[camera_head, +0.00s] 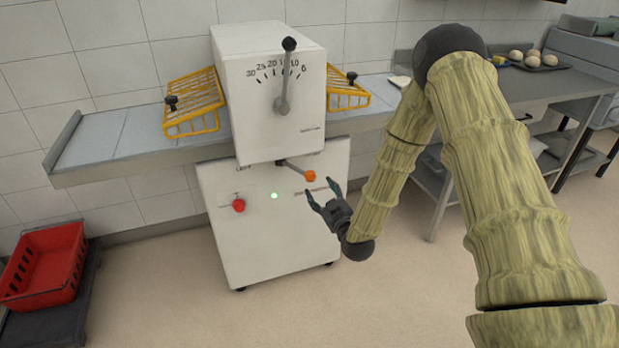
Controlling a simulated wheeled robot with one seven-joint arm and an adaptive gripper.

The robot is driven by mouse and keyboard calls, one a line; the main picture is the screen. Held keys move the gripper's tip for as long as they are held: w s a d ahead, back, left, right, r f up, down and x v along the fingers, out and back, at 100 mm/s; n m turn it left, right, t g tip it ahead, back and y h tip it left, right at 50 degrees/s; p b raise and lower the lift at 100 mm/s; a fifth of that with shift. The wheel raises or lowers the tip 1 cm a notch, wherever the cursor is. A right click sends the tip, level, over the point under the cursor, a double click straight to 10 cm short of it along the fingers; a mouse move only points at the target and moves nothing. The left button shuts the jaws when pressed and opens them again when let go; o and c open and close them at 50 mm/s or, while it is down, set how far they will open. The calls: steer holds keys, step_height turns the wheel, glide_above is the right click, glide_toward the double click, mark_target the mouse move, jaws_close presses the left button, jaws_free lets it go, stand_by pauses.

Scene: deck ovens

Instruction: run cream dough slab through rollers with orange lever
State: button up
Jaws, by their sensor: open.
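The white dough sheeter (268,90) stands in the middle, with a dial and a grey pointer lever on its upper front. The orange-knobbed lever (310,176) sticks out below the upper housing. My gripper (319,188) is open and empty, its fingertips just below the orange knob in the picture. I cannot tell whether they touch it. A pale flat piece (400,81) lies to the right of the sheeter, partly hidden by my arm; it may be the cream dough slab. The rollers are hidden inside the housing.
Yellow wire guards (194,102) flank the sheeter above its side tables. A red crate (43,266) stands at lower left. A dark tray (535,62) with dough balls is at upper right. The front floor is clear.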

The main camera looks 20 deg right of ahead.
mark_target(311, 179)
steer(key=w, duration=0.6)
steer(key=w+a, duration=0.1)
steer(key=w, duration=0.2)
steer(key=shift+w+p, duration=0.3)
steer(key=shift+p, duration=0.1)
steer(key=shift+c, duration=0.5)
steer(key=shift+a+f, duration=0.1)
jaws_close()
